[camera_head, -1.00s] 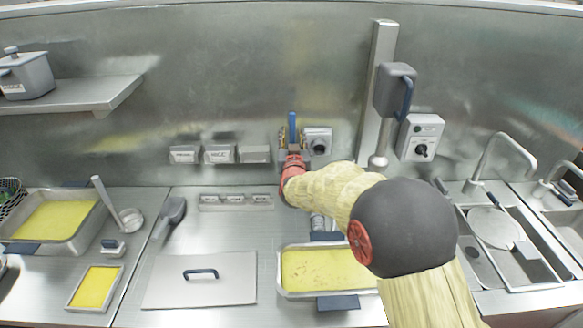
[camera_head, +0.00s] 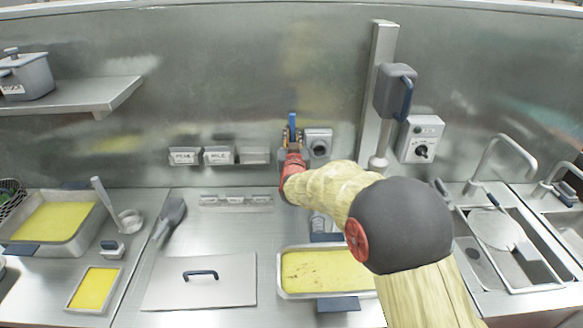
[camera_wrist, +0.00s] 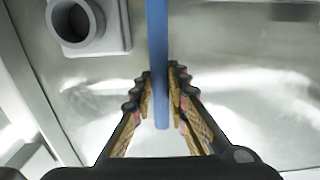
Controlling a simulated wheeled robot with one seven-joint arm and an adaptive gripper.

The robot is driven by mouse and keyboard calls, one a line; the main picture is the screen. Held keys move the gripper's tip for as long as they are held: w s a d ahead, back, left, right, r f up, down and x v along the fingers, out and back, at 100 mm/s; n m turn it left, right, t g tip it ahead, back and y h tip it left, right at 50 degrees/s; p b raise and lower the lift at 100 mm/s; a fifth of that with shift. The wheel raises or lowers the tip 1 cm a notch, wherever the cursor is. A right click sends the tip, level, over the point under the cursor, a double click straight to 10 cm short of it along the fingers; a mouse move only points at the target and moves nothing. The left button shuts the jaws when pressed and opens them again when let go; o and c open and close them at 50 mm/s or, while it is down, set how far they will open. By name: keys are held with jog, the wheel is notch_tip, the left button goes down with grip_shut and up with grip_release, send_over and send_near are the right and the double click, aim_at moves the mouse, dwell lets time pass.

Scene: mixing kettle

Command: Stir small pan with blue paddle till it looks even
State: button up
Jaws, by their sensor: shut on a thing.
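My gripper (camera_head: 291,140) is up by the back wall. It is shut on the upright blue paddle (camera_head: 292,119), whose handle shows above the fingers. In the wrist view the blue paddle (camera_wrist: 157,60) runs as a rod between the two fingers (camera_wrist: 160,100). Its lower end is not clear to see. A rectangular pan (camera_head: 310,297) with dark-flecked yellow contents sits in the counter, below and in front of my gripper, partly behind my arm. A smaller tray (camera_head: 73,305) of plain yellow stands at front left. I cannot tell which is the small pan.
A grey round wall fitting (camera_head: 319,142) is close to the right of my gripper. Small labelled bins (camera_head: 219,155) hang to its left. A flat lid (camera_head: 200,290) lies left of the flecked pan. A large yellow-filled pan (camera_head: 90,229) is far left; sinks (camera_head: 535,268) are right.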

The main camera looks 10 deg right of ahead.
aim_at(292, 114)
grip_shut()
jog(key=shift+r+p, duration=1.95)
jog(key=shift+r, duration=2.15)
